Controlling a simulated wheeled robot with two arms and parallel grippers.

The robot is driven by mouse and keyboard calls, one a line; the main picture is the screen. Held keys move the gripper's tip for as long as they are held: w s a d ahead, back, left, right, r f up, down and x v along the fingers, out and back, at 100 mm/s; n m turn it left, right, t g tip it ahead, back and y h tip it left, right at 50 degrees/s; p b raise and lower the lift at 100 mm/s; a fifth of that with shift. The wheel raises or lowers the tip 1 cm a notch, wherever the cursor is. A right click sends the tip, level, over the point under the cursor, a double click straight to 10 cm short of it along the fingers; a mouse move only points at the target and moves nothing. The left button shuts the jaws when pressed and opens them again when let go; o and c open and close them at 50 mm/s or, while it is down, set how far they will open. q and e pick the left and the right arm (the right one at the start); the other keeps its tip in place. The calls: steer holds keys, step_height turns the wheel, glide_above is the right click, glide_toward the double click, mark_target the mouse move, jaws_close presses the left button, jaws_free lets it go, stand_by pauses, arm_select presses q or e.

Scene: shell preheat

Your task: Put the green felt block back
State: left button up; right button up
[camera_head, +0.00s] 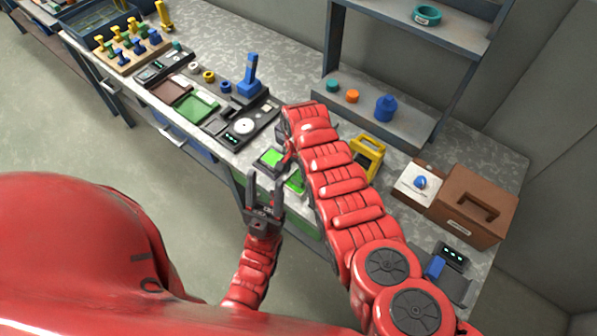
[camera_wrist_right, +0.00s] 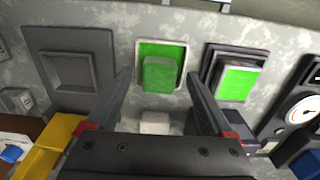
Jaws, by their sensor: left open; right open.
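In the right wrist view a green felt block (camera_wrist_right: 160,73) stands on a bright green, pale-edged square pad (camera_wrist_right: 151,47). My right gripper (camera_wrist_right: 158,76) is open, with one finger on each side of the block and a gap on both sides. How deep the fingers reach is unclear. A dark frame with a green inside (camera_wrist_right: 236,80) lies to the right of the pad; in the head view it is near the table's front edge (camera_head: 271,158). A dark grey empty square recess (camera_wrist_right: 80,75) lies to the left. My left gripper (camera_head: 265,190) is open and empty by the front edge.
A dark device with a round white dial (camera_head: 245,125) lies left of my right arm. A shelf (camera_head: 375,110) rises behind. A pale block (camera_wrist_right: 157,123) sits near my right palm.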

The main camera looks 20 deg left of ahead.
mark_target(298, 177)
step_height(298, 177, up, 3)
steer(key=shift+w+a+f+p, duration=0.1)
steer(key=shift+p, duration=0.3)
step_height(298, 177, up, 8)
steer(key=b, duration=0.2)
steer(key=shift+r+b, duration=0.2)
steer(key=shift+b, duration=0.15)
